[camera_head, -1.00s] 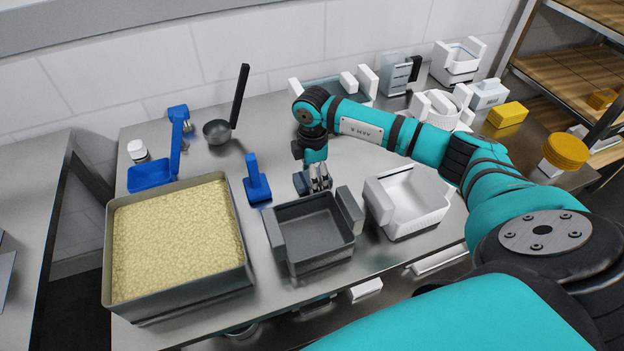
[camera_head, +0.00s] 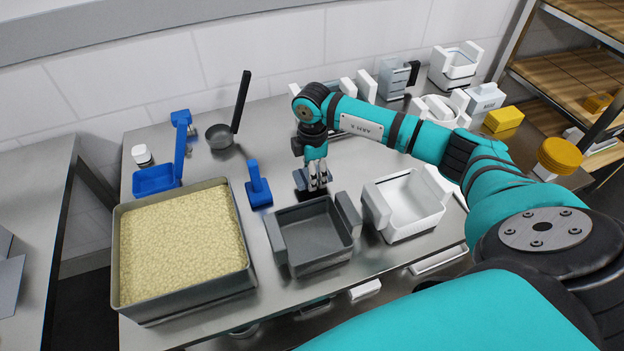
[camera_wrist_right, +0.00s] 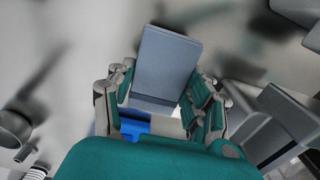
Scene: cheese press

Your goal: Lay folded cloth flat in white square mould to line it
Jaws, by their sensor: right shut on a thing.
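My right gripper (camera_head: 316,182) is shut on a flat grey-blue piece (camera_wrist_right: 167,62), which looks like the folded cloth. In the head view, it is just behind the dark grey square mould (camera_head: 318,262) and left of the white square mould (camera_head: 412,232). In the wrist view the piece stands out between the two fingers (camera_wrist_right: 162,108). The white mould is open-topped, with raised side grips, and its inside looks empty. My left gripper is not in view.
A large tray of pale curds (camera_head: 180,245) stands at the front left. White moulds and yellow blocks (camera_head: 503,118) stand at the back right.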

